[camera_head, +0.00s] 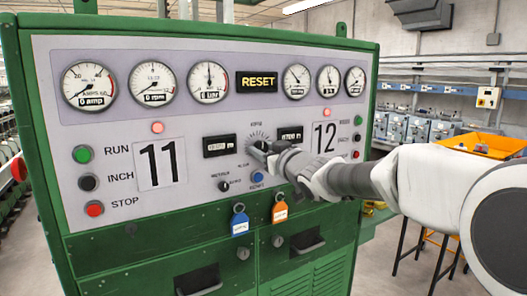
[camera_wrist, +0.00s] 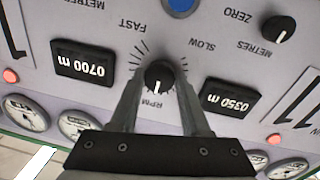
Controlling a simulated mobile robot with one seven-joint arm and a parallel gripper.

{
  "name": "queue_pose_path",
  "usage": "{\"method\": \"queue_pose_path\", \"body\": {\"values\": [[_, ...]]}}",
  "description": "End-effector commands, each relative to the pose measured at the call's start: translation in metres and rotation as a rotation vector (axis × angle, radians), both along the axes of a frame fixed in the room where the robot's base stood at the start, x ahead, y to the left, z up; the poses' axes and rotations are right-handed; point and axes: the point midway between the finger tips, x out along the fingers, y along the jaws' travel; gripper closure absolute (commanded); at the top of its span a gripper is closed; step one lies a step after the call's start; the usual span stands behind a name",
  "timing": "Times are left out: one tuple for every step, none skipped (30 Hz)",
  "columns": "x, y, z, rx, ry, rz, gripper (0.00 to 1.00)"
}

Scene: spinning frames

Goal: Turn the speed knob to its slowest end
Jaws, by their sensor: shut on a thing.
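The speed knob (camera_wrist: 159,77) is a round black knob with a short white mark and tick marks around it. In the wrist view, which is upside down, its mark points down toward my palm, near the RPM lettering. The FAST label (camera_wrist: 130,25) is above left of the knob and the SLOW label (camera_wrist: 202,45) above right. My gripper (camera_wrist: 160,85) has one finger on each side of the knob and is shut on it. In the head view my gripper (camera_head: 268,150) covers most of the knob; the tick marks (camera_head: 257,136) show above it.
The knob sits on a grey panel (camera_head: 110,125) in a green cabinet (camera_head: 130,268). Close by are two black counters (camera_wrist: 83,62) (camera_wrist: 231,97), a blue button (camera_head: 257,177) and a smaller black knob (camera_head: 224,186). Two tags (camera_head: 240,222) (camera_head: 280,212) hang below.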

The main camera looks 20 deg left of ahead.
Motion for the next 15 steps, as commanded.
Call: {"method": "queue_pose_path", "body": {"values": [[0.0002,-0.0004,-0.0016,-0.012,-0.015,-0.001,1.0],[0.0002,-0.0003,-0.0019,-0.022,-0.026,-0.001,1.0],[0.0002,-0.0002,-0.0023,-0.034,-0.042,-0.001,1.0],[0.0003,-0.0003,-0.0026,-0.046,-0.056,-0.001,1.0],[0.0003,-0.0003,-0.0029,-0.058,-0.071,-0.001,1.0],[0.0003,-0.0004,-0.0034,-0.076,-0.091,-0.002,1.0],[0.0003,-0.0005,-0.0037,-0.09,-0.109,-0.002,1.0],[0.0003,-0.0005,-0.0039,-0.106,-0.128,-0.001,1.0],[0.0004,-0.0006,-0.0039,-0.129,-0.154,-0.002,1.0],[0.0005,-0.0006,-0.0038,-0.146,-0.175,-0.003,1.0],[0.0005,-0.0008,-0.0039,-0.162,-0.195,-0.002,1.0],[0.0004,-0.0007,-0.004,-0.188,-0.224,-0.002,1.0],[0.0003,-0.0007,-0.0042,-0.207,-0.246,-0.002,1.0],[0.0002,-0.0006,-0.0042,-0.225,-0.267,-0.003,1.0],[0.0001,-0.0006,-0.004,-0.25,-0.296,-0.002,1.0]]}}
